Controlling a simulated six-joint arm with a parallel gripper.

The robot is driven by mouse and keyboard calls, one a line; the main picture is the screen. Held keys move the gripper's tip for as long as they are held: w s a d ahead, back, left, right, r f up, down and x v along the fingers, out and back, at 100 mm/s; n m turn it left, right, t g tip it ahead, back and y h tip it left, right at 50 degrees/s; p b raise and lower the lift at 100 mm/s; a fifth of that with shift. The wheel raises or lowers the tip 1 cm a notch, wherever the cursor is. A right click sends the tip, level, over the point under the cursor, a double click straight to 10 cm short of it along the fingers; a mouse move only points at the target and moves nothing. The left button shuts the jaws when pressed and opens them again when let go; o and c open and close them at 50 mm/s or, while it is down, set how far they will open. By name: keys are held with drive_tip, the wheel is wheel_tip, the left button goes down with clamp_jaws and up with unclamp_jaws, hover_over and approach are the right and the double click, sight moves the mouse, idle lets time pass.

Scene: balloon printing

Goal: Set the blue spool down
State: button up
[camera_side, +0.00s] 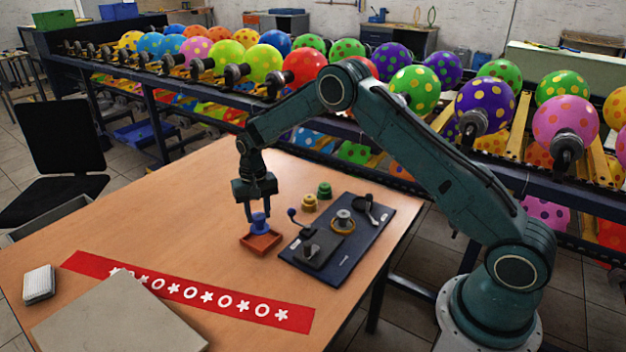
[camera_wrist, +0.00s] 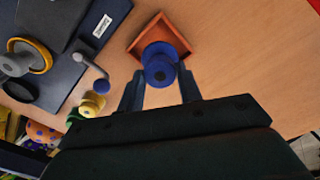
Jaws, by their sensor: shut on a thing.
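The blue spool (camera_side: 259,222) is upright between the fingers of my gripper (camera_side: 257,212), which is shut on it. In the side view it is over a small square orange-brown tray (camera_side: 262,246) on the wooden table. The wrist view shows the blue spool (camera_wrist: 160,67) between the fingertips (camera_wrist: 160,88), with the tray (camera_wrist: 178,36) around and below it. I cannot tell whether the spool's base touches the tray floor.
A dark board (camera_side: 318,262) with a knobbed lever and metal fittings lies just right of the tray. A yellow spool (camera_side: 309,204) and a green spool (camera_side: 324,191) stand behind it. A red patterned strip (camera_side: 190,291) and a grey slab (camera_side: 115,322) lie in front. Table left of the tray is clear.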

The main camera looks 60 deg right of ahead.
sight(258, 216)
drive_tip(key=shift+f, duration=2.2)
drive_tip(key=shift+f, duration=0.1)
drive_tip(key=o, duration=0.8)
drive_tip(key=shift+o, duration=0.2)
wheel_tip(258, 216, up, 11)
drive_tip(key=shift+r, duration=0.65)
